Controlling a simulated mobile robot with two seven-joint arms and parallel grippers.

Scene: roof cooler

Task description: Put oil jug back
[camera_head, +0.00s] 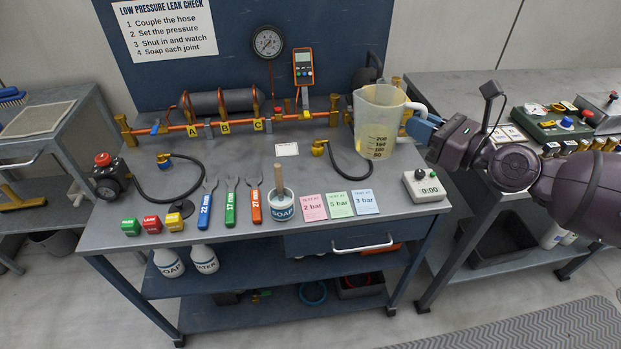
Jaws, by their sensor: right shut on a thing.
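The oil jug (378,122) is a translucent measuring jug with dark volume marks and a little yellowish tint low down. It looks upright at the right end of the grey bench top, in front of the blue back panel. My right gripper (424,124) comes in from the right and is shut on the jug's handle side. The fingertips are partly hidden by the handle and jug wall. I cannot tell whether the jug's base touches the bench. My left gripper is not in view.
The orange pipe rig (226,124) runs behind the jug. A black hose (350,168) lies just left of it, and a timer box (424,186) stands in front. A soap pot (281,204) and coloured cards (340,204) line the front. A second bench (460,90) stands right.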

